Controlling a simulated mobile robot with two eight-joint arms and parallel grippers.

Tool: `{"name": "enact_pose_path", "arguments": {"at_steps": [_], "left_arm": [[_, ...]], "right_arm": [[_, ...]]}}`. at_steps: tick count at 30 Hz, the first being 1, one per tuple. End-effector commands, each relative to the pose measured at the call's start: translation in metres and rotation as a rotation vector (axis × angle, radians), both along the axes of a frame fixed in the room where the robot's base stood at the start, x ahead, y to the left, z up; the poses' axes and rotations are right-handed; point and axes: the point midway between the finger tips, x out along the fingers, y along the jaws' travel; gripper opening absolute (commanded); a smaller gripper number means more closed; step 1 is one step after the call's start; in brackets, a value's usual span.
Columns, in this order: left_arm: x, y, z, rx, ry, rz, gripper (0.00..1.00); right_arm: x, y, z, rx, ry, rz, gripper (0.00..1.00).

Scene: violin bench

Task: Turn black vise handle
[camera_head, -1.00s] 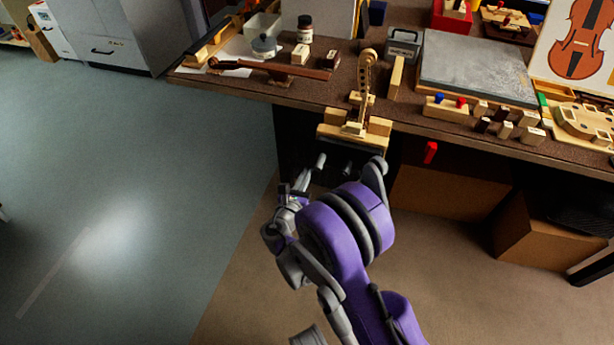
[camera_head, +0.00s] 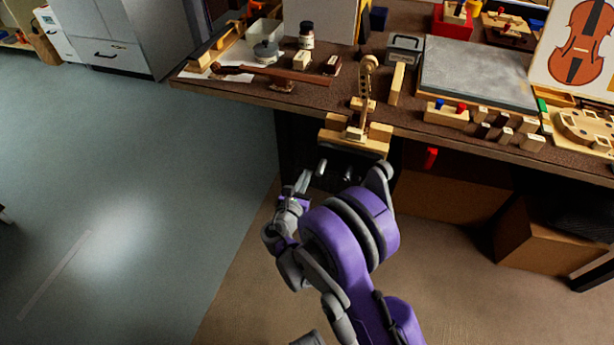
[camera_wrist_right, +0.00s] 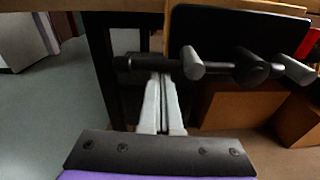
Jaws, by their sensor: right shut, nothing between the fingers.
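The wooden vise (camera_head: 350,141) is fixed to the bench's front edge and holds a violin neck with its scroll (camera_head: 366,88) upright. Its black handle (camera_wrist_right: 225,70) shows in the right wrist view as a bar running left from a round black hub, lying roughly level, with grey rod ends beside the hub. In the head view the handle is small and dark below the vise. My right gripper (camera_wrist_right: 163,100) is shut and empty, its pale fingertips at the left part of the bar; I cannot tell whether they touch. It also shows in the head view (camera_head: 303,183). My left gripper is out of view.
The bench top (camera_head: 420,119) carries a grey slab (camera_head: 478,72), pegs, blocks, jars and a violin picture. A red clamp handle (camera_head: 430,157) hangs under the edge right of the vise. Cardboard boxes (camera_head: 545,235) stand below. The floor at left is clear.

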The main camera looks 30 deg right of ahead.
Motion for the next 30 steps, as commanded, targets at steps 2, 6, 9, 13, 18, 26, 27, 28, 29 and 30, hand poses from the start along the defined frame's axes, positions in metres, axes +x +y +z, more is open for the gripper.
{"name": "enact_pose_path", "arguments": {"at_steps": [2, 6, 9, 13, 18, 26, 27, 28, 29, 30], "left_arm": [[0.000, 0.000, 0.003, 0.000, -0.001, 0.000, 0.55], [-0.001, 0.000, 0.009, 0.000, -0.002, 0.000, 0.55], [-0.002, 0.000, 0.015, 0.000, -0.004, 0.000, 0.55], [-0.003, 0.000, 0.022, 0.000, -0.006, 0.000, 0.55], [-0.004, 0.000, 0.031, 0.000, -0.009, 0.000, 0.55], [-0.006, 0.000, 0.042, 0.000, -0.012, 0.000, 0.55], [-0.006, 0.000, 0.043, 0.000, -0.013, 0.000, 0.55], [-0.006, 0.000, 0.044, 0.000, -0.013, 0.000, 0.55], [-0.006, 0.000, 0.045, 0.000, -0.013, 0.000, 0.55], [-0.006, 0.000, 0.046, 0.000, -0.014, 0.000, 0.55]], "right_arm": [[0.000, 0.000, 0.006, 0.023, -0.029, 0.000, 0.00], [0.000, 0.000, 0.018, 0.088, -0.104, 0.000, 0.00], [0.000, 0.000, 0.028, 0.148, -0.176, -0.001, 0.00], [-0.002, -0.001, 0.041, 0.228, -0.270, -0.001, 0.00], [-0.006, -0.005, 0.058, 0.332, -0.393, -0.001, 0.00], [-0.015, -0.012, 0.078, 0.480, -0.567, -0.002, 0.00], [-0.016, -0.014, 0.081, 0.501, -0.589, -0.002, 0.00], [-0.017, -0.015, 0.083, 0.514, -0.605, -0.002, 0.00], [-0.018, -0.016, 0.084, 0.528, -0.621, -0.001, 0.00], [-0.019, -0.017, 0.086, 0.544, -0.642, -0.001, 0.00]]}}
